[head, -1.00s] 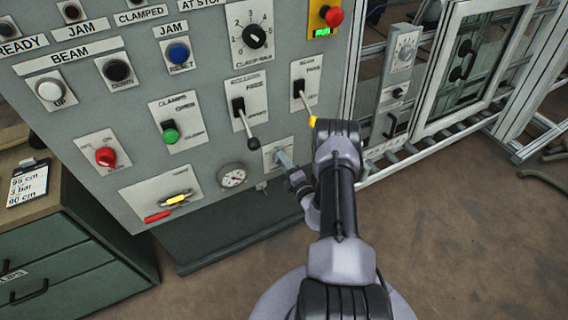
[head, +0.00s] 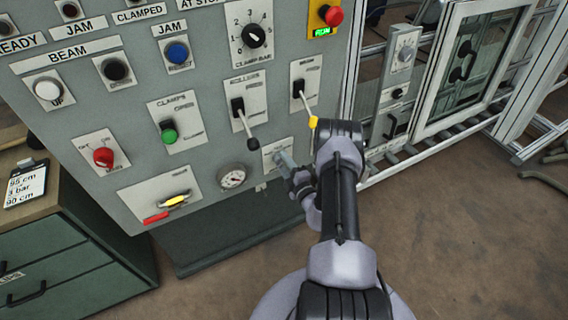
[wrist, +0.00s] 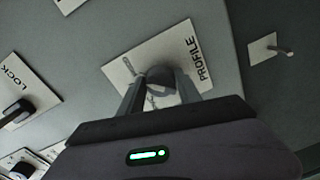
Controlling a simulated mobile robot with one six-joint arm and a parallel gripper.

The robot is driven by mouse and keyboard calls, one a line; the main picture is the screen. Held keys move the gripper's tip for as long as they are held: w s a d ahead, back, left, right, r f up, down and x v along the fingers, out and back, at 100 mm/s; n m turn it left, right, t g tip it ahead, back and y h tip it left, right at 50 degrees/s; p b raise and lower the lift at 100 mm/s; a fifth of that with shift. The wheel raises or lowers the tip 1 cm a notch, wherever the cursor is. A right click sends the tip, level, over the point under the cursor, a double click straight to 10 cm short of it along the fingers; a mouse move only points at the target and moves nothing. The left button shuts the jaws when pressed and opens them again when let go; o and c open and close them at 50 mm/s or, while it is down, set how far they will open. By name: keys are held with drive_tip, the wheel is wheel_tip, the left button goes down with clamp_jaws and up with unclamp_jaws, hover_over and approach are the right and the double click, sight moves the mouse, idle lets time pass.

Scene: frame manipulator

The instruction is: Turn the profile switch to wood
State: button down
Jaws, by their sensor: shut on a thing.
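The profile switch (wrist: 161,80) is a grey rounded knob on a white plate marked PROFILE (wrist: 120,73) in the wrist view. My gripper (wrist: 160,88) is shut on the knob, with one finger on either side. The fingers and gripper body cover part of the plate, and I cannot read any wood mark or which way the switch points. In the head view the switch plate (head: 268,154) is low on the grey panel, with my gripper (head: 284,160) against it.
A lever with a black knob (head: 247,132) and one with a yellow end (head: 309,110) stick out above the switch. A round gauge (head: 232,176) is to its left. In the wrist view a LOCK plate (wrist: 20,92) is at left. Open floor (head: 460,240) lies at right.

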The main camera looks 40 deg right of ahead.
drive_tip(key=c, duration=0.8)
unclamp_jaws()
drive_tip(key=shift+c, duration=0.2)
drive_tip(key=f+p+v, duration=0.1)
drive_tip(key=p+v, duration=0.4)
drive_tip(key=v, duration=1.2)
drive_tip(key=shift+s+r+p, duration=0.2)
drive_tip(key=shift+r+p, duration=0.15)
drive_tip(key=shift+r, duration=0.05)
